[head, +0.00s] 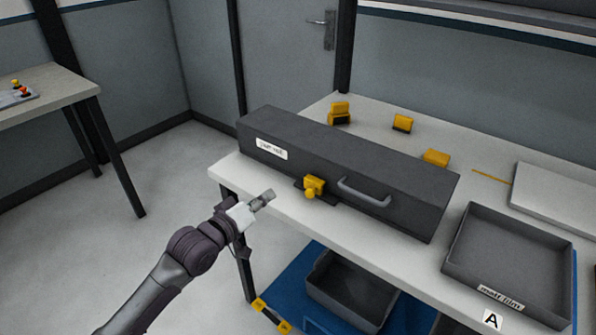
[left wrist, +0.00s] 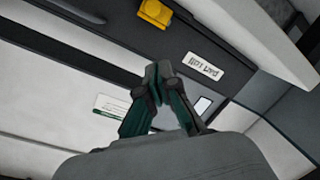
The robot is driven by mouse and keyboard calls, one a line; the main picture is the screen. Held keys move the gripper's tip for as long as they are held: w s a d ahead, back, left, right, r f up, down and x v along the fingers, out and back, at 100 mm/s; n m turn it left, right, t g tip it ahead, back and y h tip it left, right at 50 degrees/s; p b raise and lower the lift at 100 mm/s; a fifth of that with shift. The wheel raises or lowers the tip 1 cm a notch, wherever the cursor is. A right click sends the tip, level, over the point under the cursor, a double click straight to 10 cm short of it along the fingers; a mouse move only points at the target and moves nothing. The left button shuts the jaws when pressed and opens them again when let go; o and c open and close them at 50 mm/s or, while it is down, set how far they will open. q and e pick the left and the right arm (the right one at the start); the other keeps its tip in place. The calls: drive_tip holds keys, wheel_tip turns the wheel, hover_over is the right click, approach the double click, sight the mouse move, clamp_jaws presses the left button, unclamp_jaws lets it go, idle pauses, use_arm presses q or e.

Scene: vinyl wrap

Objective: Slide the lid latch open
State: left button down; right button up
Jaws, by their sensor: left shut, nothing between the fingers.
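A long dark grey case (head: 340,155) lies on the white table, with a grey handle (head: 363,192) on its front face. A yellow latch (head: 313,187) sits on the front face left of the handle. The latch (left wrist: 155,13) and the case front (left wrist: 190,35) also show in the left wrist view. My left gripper (head: 266,197) is shut and empty, in front of the table edge and left of the latch, apart from it. Its fingertips (left wrist: 158,72) meet in the left wrist view. My right gripper is not in view.
Yellow blocks (head: 402,122) stand behind the case. A dark tray (head: 510,260) sits on the table (head: 350,228) at right, near a white panel (head: 560,200). A dark bin (head: 350,290) is below the table. Floor at left is clear.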

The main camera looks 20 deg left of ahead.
use_arm(q)
drive_tip(key=shift+w+a+r, duration=0.1)
drive_tip(key=shift+w+a, duration=0.05)
drive_tip(key=shift+a, duration=0.25)
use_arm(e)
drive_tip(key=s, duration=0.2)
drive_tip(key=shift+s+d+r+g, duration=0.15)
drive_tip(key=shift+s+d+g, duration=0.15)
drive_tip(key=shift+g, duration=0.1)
use_arm(q)
approach(309, 182)
drive_tip(key=w, duration=0.1)
drive_tip(key=w+a+r, duration=0.1)
drive_tip(key=w, duration=0.1)
drive_tip(key=w+r, duration=0.1)
drive_tip(key=w, duration=0.1)
drive_tip(key=shift+a+r+p, duration=0.1)
drive_tip(key=shift+a+p, duration=0.2)
drive_tip(key=shift+p, duration=0.05)
drive_tip(key=shift+d+f, duration=0.95)
drive_tip(key=shift+f, duration=0.05)
drive_tip(key=shift+s+d+f, duration=0.15)
drive_tip(key=shift+d+f, duration=0.3)
drive_tip(key=shift+d, duration=0.05)
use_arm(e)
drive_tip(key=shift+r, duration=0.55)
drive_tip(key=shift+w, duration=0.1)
